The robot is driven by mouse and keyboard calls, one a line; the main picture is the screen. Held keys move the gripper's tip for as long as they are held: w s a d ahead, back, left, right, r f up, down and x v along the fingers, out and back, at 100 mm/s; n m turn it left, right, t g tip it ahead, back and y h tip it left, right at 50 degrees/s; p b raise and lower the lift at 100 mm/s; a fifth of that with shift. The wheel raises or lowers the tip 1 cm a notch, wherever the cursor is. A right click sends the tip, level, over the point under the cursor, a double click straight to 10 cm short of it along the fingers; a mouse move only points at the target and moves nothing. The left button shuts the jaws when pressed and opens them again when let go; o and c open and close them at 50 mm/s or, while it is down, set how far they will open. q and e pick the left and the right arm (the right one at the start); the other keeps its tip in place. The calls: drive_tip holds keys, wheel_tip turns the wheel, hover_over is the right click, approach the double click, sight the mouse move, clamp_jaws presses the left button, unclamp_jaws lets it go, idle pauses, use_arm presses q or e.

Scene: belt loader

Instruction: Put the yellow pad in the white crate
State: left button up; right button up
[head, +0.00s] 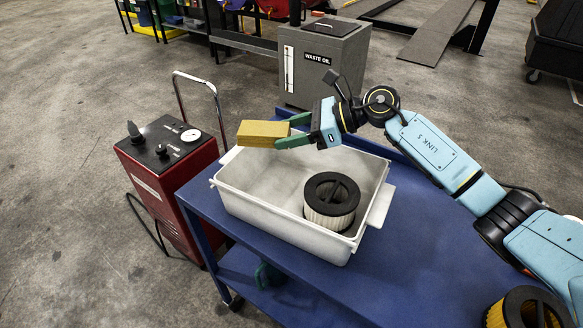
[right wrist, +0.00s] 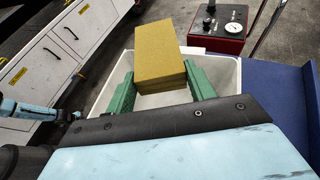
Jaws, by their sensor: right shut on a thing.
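The yellow pad (head: 262,134) is a block held in the green fingers of my right gripper (head: 293,134). It appears above the far rim of the white crate in the head view. In the right wrist view the pad (right wrist: 160,48) sits between the two fingers (right wrist: 160,88), with the crate below. The white crate (head: 262,215) stands on the blue cart, open at the top. My left gripper does not show in the head view.
A round filter with a black top (head: 331,198) stands inside the crate at the right; the crate's left part is clear. Another filter (head: 527,308) is at the cart's lower right. A red machine (head: 170,170) stands left of the blue cart (head: 400,270). A grey waste oil bin (head: 322,70) stands behind.

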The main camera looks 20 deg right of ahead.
wheel_tip(320, 180, down, 7)
drive_tip(key=shift+s, duration=0.15)
drive_tip(key=o, duration=1)
drive_tip(key=shift+f, duration=0.15)
drive_tip(key=shift+d, duration=0.15)
drive_tip(key=b+v, duration=0.1)
drive_tip(key=v, duration=1.1)
